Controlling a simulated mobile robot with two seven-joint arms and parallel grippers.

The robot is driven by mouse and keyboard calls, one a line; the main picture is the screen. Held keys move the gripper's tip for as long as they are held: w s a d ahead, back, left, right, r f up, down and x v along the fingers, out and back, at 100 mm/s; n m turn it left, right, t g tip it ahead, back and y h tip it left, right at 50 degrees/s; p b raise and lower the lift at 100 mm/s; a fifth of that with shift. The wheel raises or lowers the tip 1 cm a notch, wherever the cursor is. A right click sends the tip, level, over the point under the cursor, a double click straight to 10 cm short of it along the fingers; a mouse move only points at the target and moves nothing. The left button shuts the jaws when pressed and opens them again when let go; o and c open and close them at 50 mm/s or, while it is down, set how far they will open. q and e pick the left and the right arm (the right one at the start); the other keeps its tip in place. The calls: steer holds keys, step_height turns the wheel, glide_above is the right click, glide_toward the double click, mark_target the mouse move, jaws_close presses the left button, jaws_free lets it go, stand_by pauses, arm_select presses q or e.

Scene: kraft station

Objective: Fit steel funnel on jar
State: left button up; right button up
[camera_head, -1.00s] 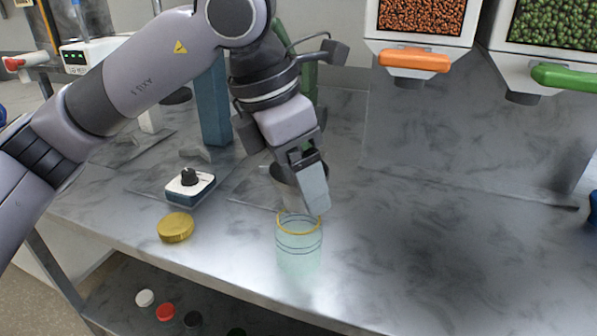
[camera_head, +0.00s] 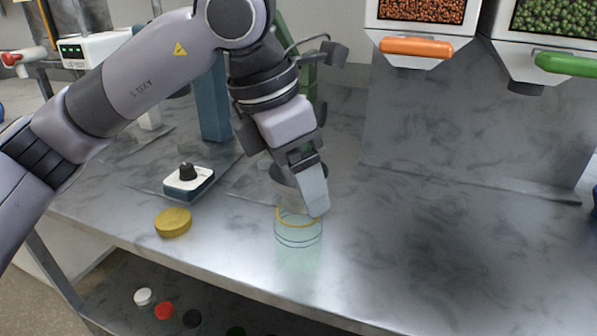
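The jar (camera_head: 298,241) is clear pale green glass with a yellow ring at its mouth. It stands upright and open on the steel bench near the front edge. My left gripper (camera_head: 312,192) is right above the jar's mouth, pointing down. It appears shut on the wall of the steel funnel (camera_head: 291,199), which has a wide dark rim and a grey cone. The funnel's lower part is at the jar's mouth; its spout and whether it touches the jar are hard to tell. One finger hides part of the funnel. My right gripper is not in view.
A yellow lid (camera_head: 173,222) lies left of the jar. A small scale-like box with a black knob (camera_head: 188,182) stands behind it. Dispensers with orange (camera_head: 416,47) and green (camera_head: 567,63) handles hang at the back right. The bench right of the jar is clear.

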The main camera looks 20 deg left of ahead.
arm_select(q)
steer(key=shift+f, duration=0.15)
steer(key=shift+f+b, duration=0.5)
steer(key=shift+b, duration=0.15)
stand_by(0.4)
steer(key=o, duration=1)
steer(key=shift+c, duration=0.2)
steer(key=shift+o, duration=0.3)
steer(key=shift+r, duration=0.1)
steer(key=shift+r+p, duration=1)
steer(key=shift+r, duration=0.4)
